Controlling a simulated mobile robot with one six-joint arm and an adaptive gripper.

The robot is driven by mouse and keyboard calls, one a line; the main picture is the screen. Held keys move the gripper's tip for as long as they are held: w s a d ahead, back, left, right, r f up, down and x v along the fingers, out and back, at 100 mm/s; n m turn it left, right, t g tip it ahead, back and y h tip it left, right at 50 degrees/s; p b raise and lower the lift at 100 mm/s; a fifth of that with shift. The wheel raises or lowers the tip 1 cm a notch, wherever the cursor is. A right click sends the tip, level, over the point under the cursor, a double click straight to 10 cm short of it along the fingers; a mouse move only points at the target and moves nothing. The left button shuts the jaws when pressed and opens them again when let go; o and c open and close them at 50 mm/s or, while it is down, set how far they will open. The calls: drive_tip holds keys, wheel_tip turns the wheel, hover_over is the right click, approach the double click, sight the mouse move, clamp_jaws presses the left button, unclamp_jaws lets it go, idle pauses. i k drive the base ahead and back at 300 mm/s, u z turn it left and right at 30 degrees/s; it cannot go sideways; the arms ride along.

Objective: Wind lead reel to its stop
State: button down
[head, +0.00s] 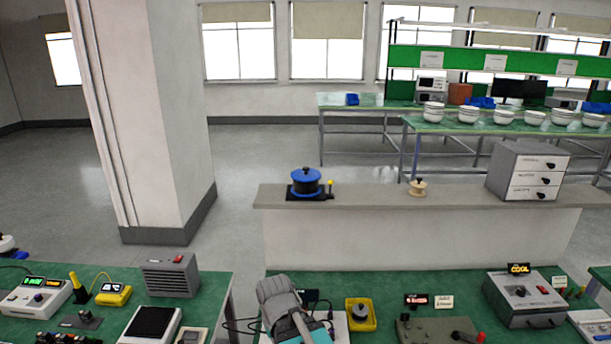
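The lead reel appears to be the blue round reel (306,182) with a black knob on top. It sits on a black base on the grey ledge, left of the ledge's middle. A small yellow-tipped post or handle (330,184) stands at its right side. Its lead and any stop mark are too small to make out. A grey and teal part at the bottom centre looks like the end of my arm, with my gripper (277,291) over the near green bench. It is well below and apart from the reel. Its fingers cannot be made out.
A small cream spool (417,187) and a grey drawer unit (527,171) stand on the ledge (370,194). The near bench holds a yellow box (361,314), a lever panel (440,331) and a grey "COOL" box (526,298). A pillar (170,110) rises left. The ledge between reel and spool is clear.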

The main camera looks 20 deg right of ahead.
sight(306, 179)
drive_tip(key=u, duration=0.5)
drive_tip(key=k, duration=1.3)
drive_tip(key=u, duration=0.75)
drive_tip(key=i, duration=1.2)
drive_tip(key=z, duration=0.5)
drive_tip(key=i, duration=0.4)
drive_tip(key=z, duration=0.5)
